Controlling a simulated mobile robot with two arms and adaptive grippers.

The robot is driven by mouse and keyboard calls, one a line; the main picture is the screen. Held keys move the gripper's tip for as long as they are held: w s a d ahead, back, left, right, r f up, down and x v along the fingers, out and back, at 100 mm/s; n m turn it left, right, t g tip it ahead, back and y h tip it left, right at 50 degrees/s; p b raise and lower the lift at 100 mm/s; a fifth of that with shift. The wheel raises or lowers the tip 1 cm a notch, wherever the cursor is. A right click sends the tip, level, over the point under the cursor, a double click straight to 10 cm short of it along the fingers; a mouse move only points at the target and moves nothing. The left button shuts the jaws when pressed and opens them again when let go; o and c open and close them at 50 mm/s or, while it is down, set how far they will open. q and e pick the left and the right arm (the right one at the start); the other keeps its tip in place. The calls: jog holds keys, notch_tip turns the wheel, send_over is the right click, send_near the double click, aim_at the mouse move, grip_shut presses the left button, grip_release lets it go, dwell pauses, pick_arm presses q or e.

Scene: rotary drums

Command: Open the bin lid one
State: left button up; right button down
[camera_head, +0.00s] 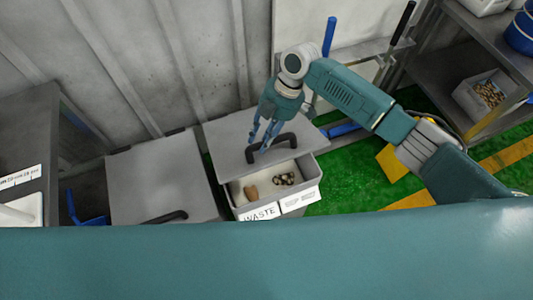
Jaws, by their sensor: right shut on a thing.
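The bin lid (222,131) is a grey flat panel with a dark arched handle (284,138). It sits over a bin (237,202) whose front part is uncovered, with a brown item and several small round pieces visible inside. A white label reading "WASTE" (261,213) is on the bin's front. My right gripper (258,144) comes down from above with its blue fingers at the left part of the handle, shut on it. The exact contact is small and hard to see. My left gripper is not in view.
A second bin with a closed grey lid (155,175) stands to the left. A shelf (455,75) with a white box of pieces (485,95) is at right. A concrete wall (160,60) is behind. Green floor (355,185) is clear right of the bin.

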jog(key=shift+w+a+r, duration=0.25)
jog(key=shift+w+r, duration=0.75)
jog(key=shift+w+a+r, duration=0.25)
jog(key=shift+w+r, duration=0.7)
